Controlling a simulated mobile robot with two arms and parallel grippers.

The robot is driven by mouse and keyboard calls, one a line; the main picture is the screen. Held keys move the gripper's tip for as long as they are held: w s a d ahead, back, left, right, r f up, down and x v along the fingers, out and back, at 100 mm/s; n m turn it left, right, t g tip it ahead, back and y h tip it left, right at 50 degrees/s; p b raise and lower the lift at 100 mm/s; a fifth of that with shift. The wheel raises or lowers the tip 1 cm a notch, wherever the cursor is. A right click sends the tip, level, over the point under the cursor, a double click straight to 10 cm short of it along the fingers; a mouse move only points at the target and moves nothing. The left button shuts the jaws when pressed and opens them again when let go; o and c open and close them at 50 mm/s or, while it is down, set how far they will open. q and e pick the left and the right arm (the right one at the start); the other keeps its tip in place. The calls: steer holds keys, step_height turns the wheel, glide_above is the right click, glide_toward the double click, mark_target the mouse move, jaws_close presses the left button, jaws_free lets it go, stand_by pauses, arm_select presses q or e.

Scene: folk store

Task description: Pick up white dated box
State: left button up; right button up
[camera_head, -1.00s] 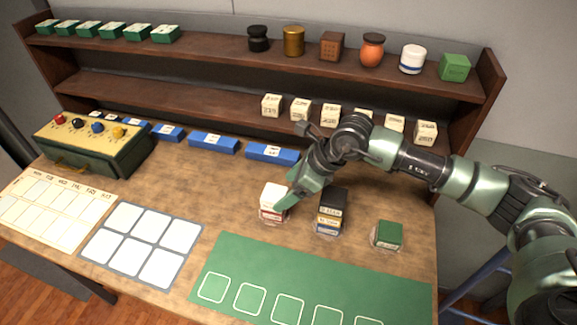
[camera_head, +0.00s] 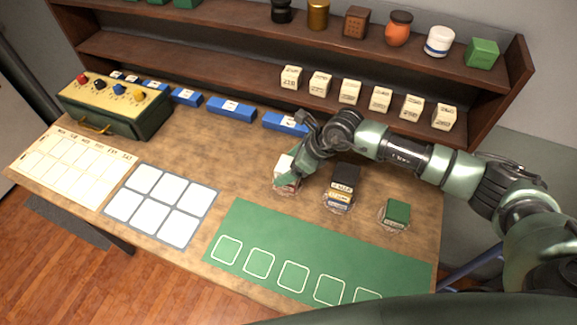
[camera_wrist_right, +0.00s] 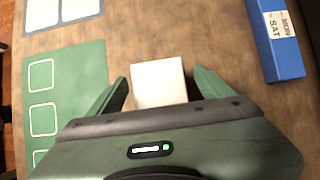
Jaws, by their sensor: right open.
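A white box (camera_head: 283,167) sits on top of a small stack on the table, left of the dark stack. My right gripper (camera_head: 287,179) is at this stack in the head view and hides part of it. In the right wrist view the white box (camera_wrist_right: 158,83) lies between the two open fingers of my right gripper (camera_wrist_right: 160,88), with a narrow gap showing on each side. Any date on the box cannot be read. My left gripper is in neither view.
A stack with a black box (camera_head: 345,177) on top and a green box (camera_head: 397,212) stand to the right. A green mat (camera_head: 240,225) lies in front. Blue boxes (camera_head: 231,107) line the back below the shelf (camera_head: 200,68). Several cream dated blocks (camera_head: 350,91) stand on the shelf.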

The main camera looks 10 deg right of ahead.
steer(key=c, duration=1.3)
steer(key=shift+c, duration=1.1)
steer(key=shift+r, duration=0.15)
